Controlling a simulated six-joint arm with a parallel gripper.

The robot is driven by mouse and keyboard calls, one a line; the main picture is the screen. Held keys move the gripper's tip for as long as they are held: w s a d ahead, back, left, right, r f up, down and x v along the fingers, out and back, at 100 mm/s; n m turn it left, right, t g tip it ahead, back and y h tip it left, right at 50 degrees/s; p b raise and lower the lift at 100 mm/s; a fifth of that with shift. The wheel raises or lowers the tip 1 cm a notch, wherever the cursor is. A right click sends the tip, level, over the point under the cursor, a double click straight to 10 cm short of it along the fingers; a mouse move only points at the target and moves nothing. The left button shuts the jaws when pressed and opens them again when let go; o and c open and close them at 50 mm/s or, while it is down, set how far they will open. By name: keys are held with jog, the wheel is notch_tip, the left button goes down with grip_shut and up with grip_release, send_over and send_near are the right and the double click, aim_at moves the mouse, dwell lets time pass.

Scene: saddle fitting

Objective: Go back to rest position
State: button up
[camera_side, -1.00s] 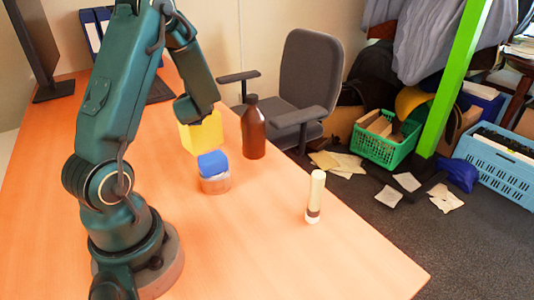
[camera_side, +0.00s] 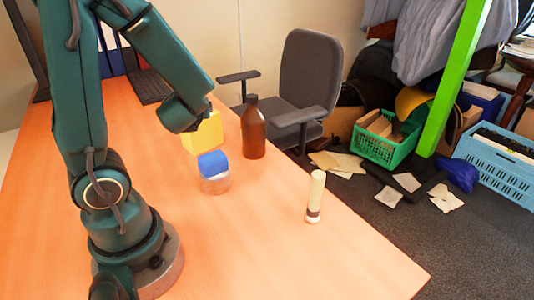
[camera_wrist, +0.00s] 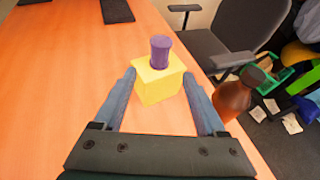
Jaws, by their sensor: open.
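My gripper (camera_wrist: 158,78) is open in the wrist view, with nothing held between its fingers. Beyond and between the fingertips in that picture stands a yellow block (camera_wrist: 157,88) with a purple cylinder (camera_wrist: 160,52) upright on top. In the side view the yellow block (camera_side: 205,138) sits on the table, partly covered by my wrist. The purple cylinder and my fingers are hidden there. I cannot tell the exact gap between fingers and block.
On the table (camera_side: 270,250) a brown bottle (camera_side: 253,133) stands right of the block. A blue-lidded clear jar (camera_side: 213,173) and a cream cylinder (camera_side: 315,197) stand nearer. A dark chair (camera_side: 305,75) is beyond the edge. The table's front right is clear.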

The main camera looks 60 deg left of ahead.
dwell(0.3)
jog(key=s+d+n+h, duration=0.2)
jog(key=d+n+h, duration=0.4)
jog(key=d+n, duration=0.5)
jog(key=s+d+r+n+h, duration=0.1)
jog(key=s+d+n+h, duration=0.1)
jog(key=d+n+h, duration=0.4)
jog(key=d+n, duration=0.5)
jog(key=d, duration=0.1)
jog(key=shift+r+t, duration=0.15)
jog(key=shift+t, duration=0.15)
jog(key=shift+d, duration=0.1)
